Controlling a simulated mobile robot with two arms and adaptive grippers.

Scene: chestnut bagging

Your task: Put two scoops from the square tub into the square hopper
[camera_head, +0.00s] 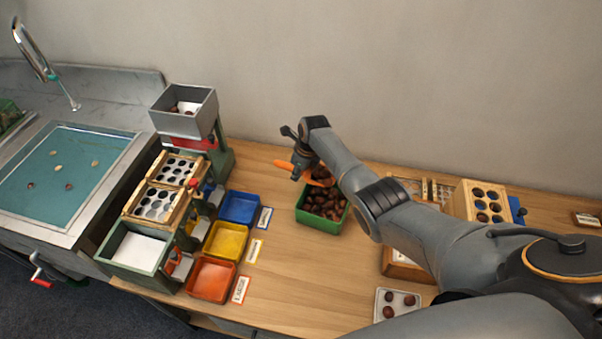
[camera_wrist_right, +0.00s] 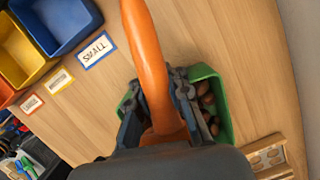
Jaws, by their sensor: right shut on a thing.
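The square green tub (camera_head: 318,228) stands on the wooden bench and is well filled with brown chestnuts (camera_head: 324,203). It also shows in the right wrist view (camera_wrist_right: 222,108), partly behind my gripper. My right gripper (camera_head: 303,160) is above the tub's far side, shut on the handle of the orange scoop (camera_head: 285,166). The handle (camera_wrist_right: 148,60) shows large in the wrist view. The scoop's bowl is low at the chestnuts and partly hidden by my arm; its load cannot be told. The square grey hopper (camera_head: 183,124) stands at left on the sorting machine, with a few chestnuts inside. My left gripper is not in view.
Blue (camera_head: 240,208), yellow (camera_head: 227,241) and red (camera_head: 211,280) bins with label cards line the machine's right side. A wooden holed block (camera_head: 468,203) and a white tray with chestnuts (camera_head: 388,316) lie right. A sink (camera_head: 65,170) is far left. Bench between bins and tub is clear.

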